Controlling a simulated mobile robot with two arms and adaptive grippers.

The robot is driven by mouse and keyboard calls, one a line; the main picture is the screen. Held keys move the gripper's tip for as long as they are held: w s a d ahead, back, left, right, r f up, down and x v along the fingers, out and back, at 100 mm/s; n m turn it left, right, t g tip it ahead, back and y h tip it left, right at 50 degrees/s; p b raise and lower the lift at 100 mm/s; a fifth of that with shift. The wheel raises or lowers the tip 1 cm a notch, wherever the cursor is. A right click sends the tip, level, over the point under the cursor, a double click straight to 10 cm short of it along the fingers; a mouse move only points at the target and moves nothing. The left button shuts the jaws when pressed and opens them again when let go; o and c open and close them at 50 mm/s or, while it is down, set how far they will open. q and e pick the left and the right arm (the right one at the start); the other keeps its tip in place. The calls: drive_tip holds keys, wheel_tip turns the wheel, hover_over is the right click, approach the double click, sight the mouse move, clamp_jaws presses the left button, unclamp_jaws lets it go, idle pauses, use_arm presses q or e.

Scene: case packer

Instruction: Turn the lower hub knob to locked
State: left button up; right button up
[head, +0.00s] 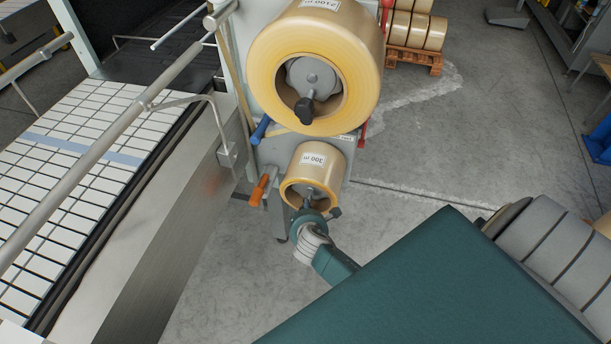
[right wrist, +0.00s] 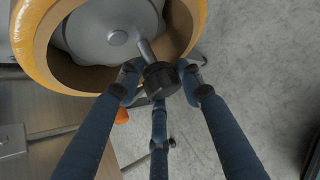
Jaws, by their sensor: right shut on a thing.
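The lower hub knob (right wrist: 161,80) is a black knob on a short grey stem. The stem runs from the grey hub (right wrist: 112,35) inside the lower tape roll (right wrist: 30,25). My right gripper (right wrist: 163,88) is shut on the knob, with its dark blue fingers around it. My left gripper is not in view.
A larger tape roll (head: 315,60) with its own black knob (head: 305,109) sits above. An orange handle (head: 261,189) and a blue handle (head: 261,129) stick out on the left. A conveyor with a metal rail (head: 105,143) fills the left. Open floor lies to the right.

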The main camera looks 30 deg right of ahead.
drive_tip(key=shift+s+a+f, duration=0.4)
drive_tip(key=shift+a+f, duration=0.05)
drive_tip(key=shift+f, duration=0.1)
drive_tip(key=o, duration=1)
drive_tip(key=shift+o, duration=0.2)
drive_tip(key=shift+w+r, duration=0.1)
drive_tip(key=shift+w, duration=0.1)
drive_tip(key=shift+w+d+r, duration=0.1)
drive_tip(key=shift+d+r, duration=0.1)
drive_tip(key=shift+r, duration=0.1)
drive_tip(key=v, duration=1.2)
